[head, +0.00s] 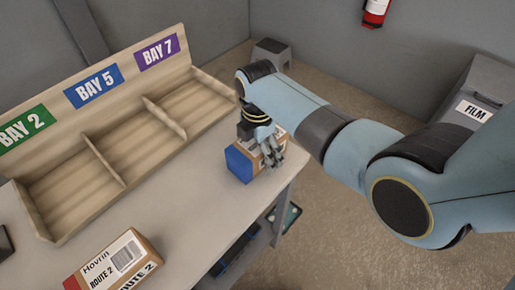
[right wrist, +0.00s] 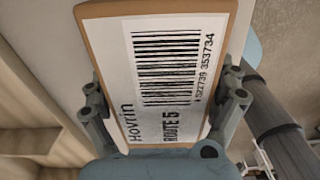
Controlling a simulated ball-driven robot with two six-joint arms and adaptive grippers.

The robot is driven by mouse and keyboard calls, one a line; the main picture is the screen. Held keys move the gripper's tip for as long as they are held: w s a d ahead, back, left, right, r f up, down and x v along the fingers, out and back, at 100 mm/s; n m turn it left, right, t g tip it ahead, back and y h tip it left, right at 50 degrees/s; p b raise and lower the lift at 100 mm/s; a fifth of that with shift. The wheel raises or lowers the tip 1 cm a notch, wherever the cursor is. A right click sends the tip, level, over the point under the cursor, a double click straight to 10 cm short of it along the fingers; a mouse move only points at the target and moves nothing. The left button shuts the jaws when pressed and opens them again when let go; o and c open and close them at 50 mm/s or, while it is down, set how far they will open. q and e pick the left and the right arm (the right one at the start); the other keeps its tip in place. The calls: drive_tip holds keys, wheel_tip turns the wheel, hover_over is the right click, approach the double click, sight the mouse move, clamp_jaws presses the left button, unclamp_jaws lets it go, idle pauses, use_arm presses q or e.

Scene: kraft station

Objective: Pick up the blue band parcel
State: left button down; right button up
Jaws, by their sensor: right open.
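The blue band parcel (head: 240,164) is a cardboard box with a blue end, on the table near its right edge in the head view. In the right wrist view its labelled face (right wrist: 165,75) shows a barcode, "Hovrin" and "ROUTE 5". My right gripper (head: 270,152) is over the parcel. In the right wrist view the open fingers (right wrist: 165,100) stand on either side of the parcel. I cannot tell whether they touch it. My left gripper is not in view.
A wooden rack (head: 119,165) with bays marked BAY 2, BAY 5 and BAY 7 stands at the back of the table (head: 185,215). Its bays look empty. A second parcel (head: 115,262) marked ROUTE 2 lies at the front left. The table middle is clear.

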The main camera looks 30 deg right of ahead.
drive_tip(key=shift+c, duration=0.2)
drive_tip(key=c, duration=1.4)
